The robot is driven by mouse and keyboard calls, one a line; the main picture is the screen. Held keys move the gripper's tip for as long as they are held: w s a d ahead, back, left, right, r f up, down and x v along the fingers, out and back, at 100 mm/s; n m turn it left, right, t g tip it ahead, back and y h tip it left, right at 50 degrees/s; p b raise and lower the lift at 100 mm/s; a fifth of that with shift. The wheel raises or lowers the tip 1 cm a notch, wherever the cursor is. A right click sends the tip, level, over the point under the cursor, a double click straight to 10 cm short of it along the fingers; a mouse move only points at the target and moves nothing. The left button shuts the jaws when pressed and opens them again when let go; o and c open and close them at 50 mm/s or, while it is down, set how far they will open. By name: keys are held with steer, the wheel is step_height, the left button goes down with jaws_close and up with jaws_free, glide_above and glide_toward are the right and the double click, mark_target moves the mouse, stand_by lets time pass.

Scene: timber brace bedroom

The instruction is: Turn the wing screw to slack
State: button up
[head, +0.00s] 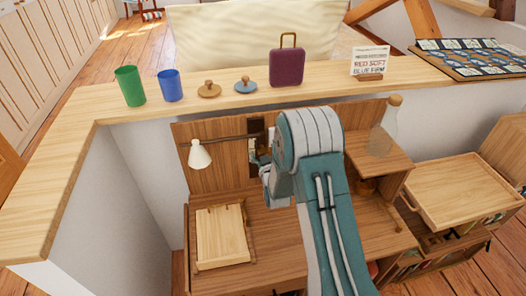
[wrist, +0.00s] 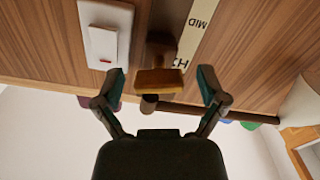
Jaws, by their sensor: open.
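The wing screw (wrist: 158,82), a tan wooden wing piece on a brown stem, shows in the wrist view against the timber panel. My gripper (wrist: 160,84) is open, with one finger on each side of the wing. Gaps show between the fingers and the wing, so neither appears to touch it. A dark rod (wrist: 200,113) runs right from beside the screw to a pale lamp shade (wrist: 302,104). A cream scale strip (wrist: 195,35) marked MID and HI lies behind the screw. In the head view my arm hides the screw and most of my gripper; the lamp (head: 199,154) hangs left.
A white switch plate (wrist: 103,35) is close beside my left finger. In the head view, a clear bottle (head: 382,138) stands on a side shelf right of my arm. Cups, lids, and a purple case (head: 287,66) line the ledge (head: 225,107).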

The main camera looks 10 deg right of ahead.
steer(key=c, duration=1.2)
steer(key=shift+o, duration=0.2)
steer(key=shift+n, duration=0.7)
steer(key=o, duration=1.2)
steer(key=shift+c, duration=0.2)
